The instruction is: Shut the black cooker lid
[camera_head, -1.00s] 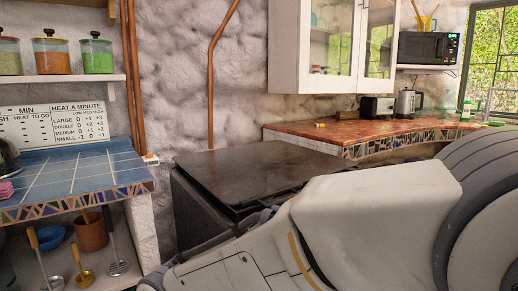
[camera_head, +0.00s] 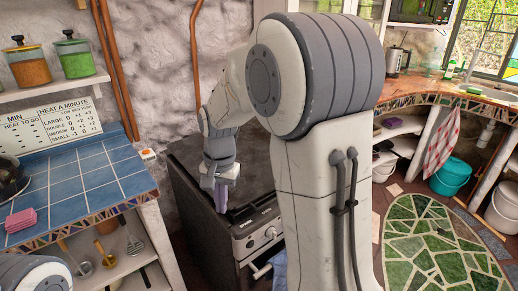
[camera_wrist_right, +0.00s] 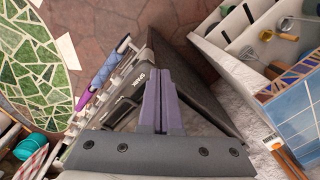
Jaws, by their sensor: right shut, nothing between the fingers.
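The black cooker (camera_head: 200,215) stands right of the blue-tiled counter. Its dark lid (camera_head: 187,157) looks flat across the top; my arm hides the right part, so I cannot tell whether it is fully down. The front panel with knobs (camera_head: 262,238) faces the room. My right gripper (camera_head: 221,203) points down at the cooker's front left, with purple fingers pressed together and empty. Its fingers (camera_wrist_right: 158,80) also show in the right wrist view, over the cooker's front panel (camera_wrist_right: 122,108). I cannot tell whether they touch the cooker. My left gripper is out of view.
The blue-tiled counter (camera_head: 80,180) holds a pink stack (camera_head: 20,218) and a dark pot (camera_head: 10,180). Utensils hang or stand below it. A blue cloth (camera_head: 279,270) hangs at the cooker's front. A green mosaic floor patch (camera_head: 435,245) lies in open floor at right.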

